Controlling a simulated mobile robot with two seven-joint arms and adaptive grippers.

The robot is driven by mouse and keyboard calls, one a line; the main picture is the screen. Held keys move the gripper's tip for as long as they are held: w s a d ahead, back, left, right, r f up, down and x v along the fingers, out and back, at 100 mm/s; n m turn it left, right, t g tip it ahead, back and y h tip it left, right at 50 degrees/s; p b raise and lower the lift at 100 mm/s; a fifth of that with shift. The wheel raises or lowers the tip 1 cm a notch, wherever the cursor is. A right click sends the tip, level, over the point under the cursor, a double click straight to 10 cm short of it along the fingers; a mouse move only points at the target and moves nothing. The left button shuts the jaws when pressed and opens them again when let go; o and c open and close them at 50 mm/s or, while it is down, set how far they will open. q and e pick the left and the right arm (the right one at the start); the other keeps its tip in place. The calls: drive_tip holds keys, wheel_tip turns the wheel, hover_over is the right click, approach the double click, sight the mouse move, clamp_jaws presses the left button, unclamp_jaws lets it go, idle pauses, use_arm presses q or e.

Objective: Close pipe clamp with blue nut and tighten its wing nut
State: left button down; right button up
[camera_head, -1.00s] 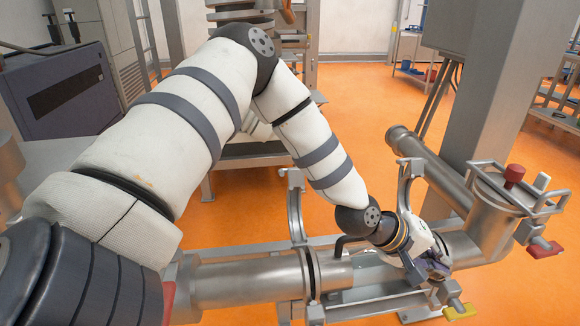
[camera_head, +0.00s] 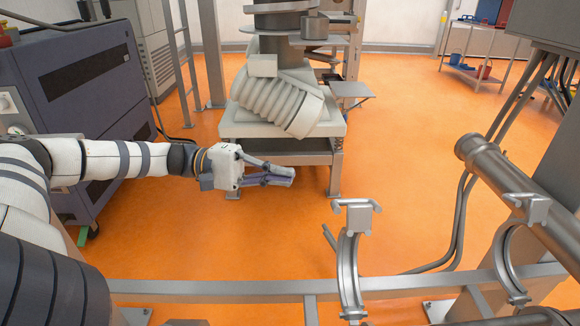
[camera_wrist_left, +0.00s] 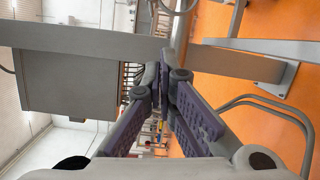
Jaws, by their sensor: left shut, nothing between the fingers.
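Two grey curved clamp halves stand raised in the head view, one (camera_head: 348,275) near the lower middle and one (camera_head: 506,262) at the lower right. Each has a flat lug at its upper end. No blue nut shows, and the lower parts of the clamps lie below the picture. My left gripper (camera_head: 284,176) is over open floor, up and left of the nearer clamp half and apart from it. Its fingers are shut and empty; in the left wrist view the purple-padded fingers (camera_wrist_left: 170,78) come together at the tips. My right gripper is not in view.
A horizontal grey frame rail (camera_head: 210,286) crosses the lower part of the head view. A slanting steel pipe (camera_head: 510,180) stands at the right. A dark cabinet (camera_head: 85,85) stands at the left, and a machine with a ribbed part (camera_head: 280,100) stands behind the gripper. Orange floor lies free between.

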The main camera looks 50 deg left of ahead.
use_arm(q)
drive_tip(key=w+d+r, duration=0.2)
drive_tip(key=d, duration=0.8)
drive_tip(key=shift+w+d, duration=0.15)
drive_tip(key=shift+d, duration=0.25)
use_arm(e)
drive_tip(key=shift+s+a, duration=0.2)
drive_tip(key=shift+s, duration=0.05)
